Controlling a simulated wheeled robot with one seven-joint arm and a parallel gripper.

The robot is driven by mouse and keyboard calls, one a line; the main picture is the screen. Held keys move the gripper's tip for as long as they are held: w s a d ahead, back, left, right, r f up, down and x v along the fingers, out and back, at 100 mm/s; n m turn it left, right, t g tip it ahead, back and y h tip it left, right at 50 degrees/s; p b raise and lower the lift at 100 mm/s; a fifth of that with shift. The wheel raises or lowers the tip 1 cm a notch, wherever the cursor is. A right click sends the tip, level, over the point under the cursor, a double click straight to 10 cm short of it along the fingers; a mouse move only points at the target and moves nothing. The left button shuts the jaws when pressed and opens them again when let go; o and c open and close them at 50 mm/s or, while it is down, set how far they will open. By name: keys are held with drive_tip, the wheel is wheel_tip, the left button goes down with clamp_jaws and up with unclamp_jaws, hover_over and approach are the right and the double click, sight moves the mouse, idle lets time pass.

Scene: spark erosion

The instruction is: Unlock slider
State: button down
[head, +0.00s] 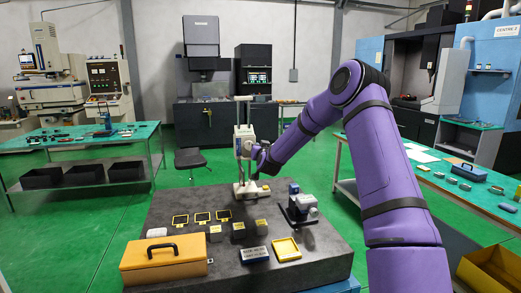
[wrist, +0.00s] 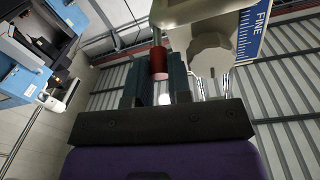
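The white height gauge (head: 243,155) stands upright on the dark surface plate, its slider partway up the column. My gripper (head: 262,158) is at the slider's right side. In the wrist view, a red round knob (wrist: 159,62) lies between the two dark fingers of my gripper (wrist: 158,80). The fingers are only about the knob's width apart. I cannot tell if both press on it. A grey knob (wrist: 210,58) and a blue scale marked FINE (wrist: 252,32) are just right of the fingers. My gripper hides part of the slider in the head view.
On the plate (head: 180,215) are a blue-grey device (head: 300,205), several small blocks, a yellow tray (head: 286,249), a sign (head: 254,255) and an orange toolbox (head: 164,261). Benches stand left and right. The plate's back left is clear.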

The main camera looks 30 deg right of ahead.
drive_tip(key=shift+w+r+g+y, duration=0.15)
drive_tip(key=shift+r+g+y, duration=0.15)
drive_tip(key=shift+r+g, duration=0.3)
drive_tip(key=shift+w+d+r+g, duration=0.1)
drive_tip(key=shift+w+r+g, duration=0.15)
drive_tip(key=shift+g, duration=0.65)
drive_tip(key=c, duration=1.3)
unclamp_jaws()
drive_tip(key=shift+c, duration=0.2)
drive_tip(key=shift+s, duration=0.15)
drive_tip(key=v, duration=1)
drive_tip(key=shift+s, duration=0.3)
drive_tip(key=shift+r, duration=0.15)
